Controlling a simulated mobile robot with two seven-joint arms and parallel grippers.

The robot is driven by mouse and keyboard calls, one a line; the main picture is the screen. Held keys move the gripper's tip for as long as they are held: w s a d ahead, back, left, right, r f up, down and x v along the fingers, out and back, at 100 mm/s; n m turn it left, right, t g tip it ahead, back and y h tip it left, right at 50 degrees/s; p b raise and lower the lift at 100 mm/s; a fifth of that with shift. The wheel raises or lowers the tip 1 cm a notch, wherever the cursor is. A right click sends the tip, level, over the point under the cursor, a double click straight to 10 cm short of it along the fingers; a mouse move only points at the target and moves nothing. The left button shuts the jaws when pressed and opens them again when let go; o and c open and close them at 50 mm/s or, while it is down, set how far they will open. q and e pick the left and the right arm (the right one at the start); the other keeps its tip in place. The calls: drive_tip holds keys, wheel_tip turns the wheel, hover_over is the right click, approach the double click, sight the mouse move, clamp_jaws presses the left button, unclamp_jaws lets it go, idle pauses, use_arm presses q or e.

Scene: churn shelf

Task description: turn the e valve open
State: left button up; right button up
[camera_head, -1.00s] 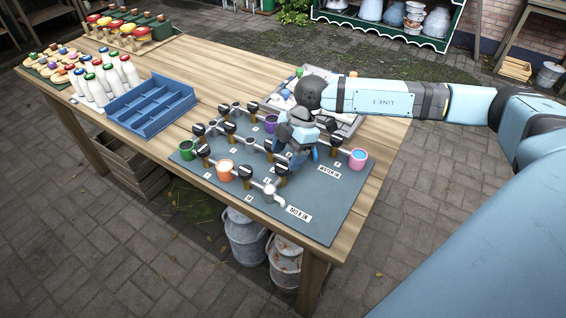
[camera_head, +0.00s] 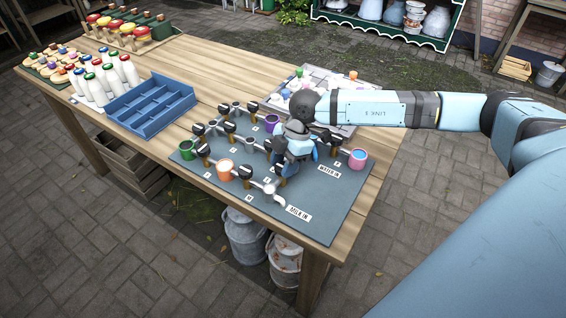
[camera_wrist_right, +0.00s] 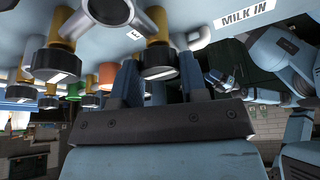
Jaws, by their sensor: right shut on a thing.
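The grey valve board (camera_head: 322,215) lies on the front of the wooden table, with pipes, black-capped valves and coloured cups. My right gripper (camera_head: 287,170) reaches down over its right half and hides part of the pipework. In the right wrist view its blue fingers (camera_wrist_right: 158,84) are shut on a black valve knob (camera_wrist_right: 158,60) on a brass stem. An E label (camera_wrist_right: 135,33) shows close to this knob, so it appears to be the e valve. The knob's exact angle is hard to tell.
Other valve knobs, such as one by the orange cup (camera_head: 225,170), stand close around my gripper. A pink cup (camera_head: 357,158) is to its right. Behind is a tray (camera_head: 345,128) of small parts. A blue crate (camera_head: 150,105) and milk bottles (camera_head: 97,90) stand left.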

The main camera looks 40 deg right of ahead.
drive_tip(key=n, duration=0.2)
drive_tip(key=n+g+p, duration=0.1)
drive_tip(key=n, duration=0.1)
drive_tip(key=shift+w+r+g, duration=0.1)
drive_tip(key=shift+g, duration=0.2)
drive_tip(key=n+g+h, duration=0.1)
drive_tip(key=n, duration=0.2)
drive_tip(key=shift+n, duration=0.3)
drive_tip(key=n, duration=0.2)
drive_tip(key=shift+w+a+n+g+h, duration=0.1)
drive_tip(key=shift+n+g+h, duration=0.2)
drive_tip(key=shift+g+h, duration=0.1)
drive_tip(key=n+h+b, duration=0.1)
drive_tip(key=n, duration=0.2)
drive_tip(key=shift+n+g, duration=0.4)
drive_tip(key=n+h+b, duration=0.1)
drive_tip(key=n, duration=0.2)
drive_tip(key=shift+n+h, duration=0.4)
